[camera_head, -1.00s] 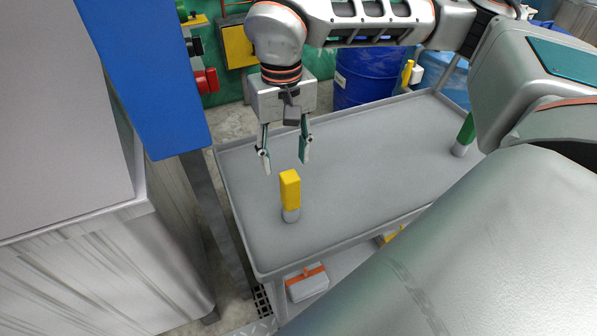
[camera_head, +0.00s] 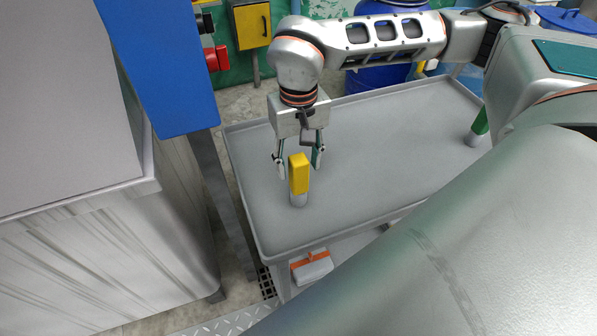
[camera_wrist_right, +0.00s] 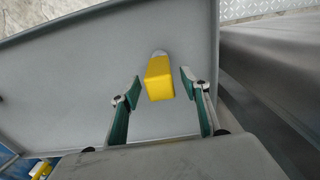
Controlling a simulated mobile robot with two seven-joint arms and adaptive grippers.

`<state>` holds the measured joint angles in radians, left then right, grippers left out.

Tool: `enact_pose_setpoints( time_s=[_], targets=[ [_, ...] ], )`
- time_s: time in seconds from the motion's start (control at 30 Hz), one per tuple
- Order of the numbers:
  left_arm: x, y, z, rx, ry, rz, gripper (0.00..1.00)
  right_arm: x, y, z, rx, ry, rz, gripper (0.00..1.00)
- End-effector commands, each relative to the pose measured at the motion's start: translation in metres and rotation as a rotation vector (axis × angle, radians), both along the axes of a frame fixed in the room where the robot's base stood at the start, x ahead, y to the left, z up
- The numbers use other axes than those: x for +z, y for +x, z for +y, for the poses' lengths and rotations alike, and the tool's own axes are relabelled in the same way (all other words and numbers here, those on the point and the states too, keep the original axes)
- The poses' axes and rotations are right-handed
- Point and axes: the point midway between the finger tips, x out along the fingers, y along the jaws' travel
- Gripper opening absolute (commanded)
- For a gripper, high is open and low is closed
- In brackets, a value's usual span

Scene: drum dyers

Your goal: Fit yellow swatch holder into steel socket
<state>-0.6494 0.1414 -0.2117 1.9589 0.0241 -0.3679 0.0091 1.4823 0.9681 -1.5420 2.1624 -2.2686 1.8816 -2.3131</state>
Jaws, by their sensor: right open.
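The yellow swatch holder (camera_head: 299,175) is an upright block on a short grey round base (camera_head: 298,200), standing on the grey tray-topped cart. I cannot tell whether this base is the steel socket or part of the holder. My right gripper (camera_head: 299,159) is open, low over the cart, with its fingers on either side of the block's upper part. The right wrist view shows the yellow block (camera_wrist_right: 159,78) between the open fingertips (camera_wrist_right: 161,81), with a gap on each side. My left gripper is not in view.
The cart (camera_head: 385,165) has a raised rim and a wide clear middle. A green piece (camera_head: 481,122) in a grey base stands at its right end. A blue panel (camera_head: 160,65) and grey cabinet (camera_head: 70,120) are on the left. Blue drums (camera_head: 376,78) stand behind.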

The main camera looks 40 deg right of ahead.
Motion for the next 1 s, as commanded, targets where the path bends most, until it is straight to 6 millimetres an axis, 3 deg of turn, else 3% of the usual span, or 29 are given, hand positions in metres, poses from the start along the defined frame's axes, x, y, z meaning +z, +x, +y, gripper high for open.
enact_pose_setpoints(
  time_s=[0.13, 0.3, 0.33, 0.77, 1.0],
  targets=[
    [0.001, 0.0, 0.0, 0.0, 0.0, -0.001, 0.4, 0.0, 0.0, 0.0, 0.0, 0.0, 0.0, 0.46],
    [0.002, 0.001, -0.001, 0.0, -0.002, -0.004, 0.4, 0.0, 0.0, 0.0, 0.0, 0.0, 0.0, 0.02],
    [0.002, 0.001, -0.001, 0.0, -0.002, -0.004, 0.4, 0.0, 0.0, 0.0, 0.0, 0.0, 0.0, 0.0],
    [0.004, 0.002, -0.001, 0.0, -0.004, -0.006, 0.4, 0.007, 0.001, 0.0, -0.001, 0.0, -0.001, 0.0],
    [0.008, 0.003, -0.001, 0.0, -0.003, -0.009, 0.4, 0.041, 0.001, 0.0, 0.0, 0.0, -0.005, 0.0]
  ],
)
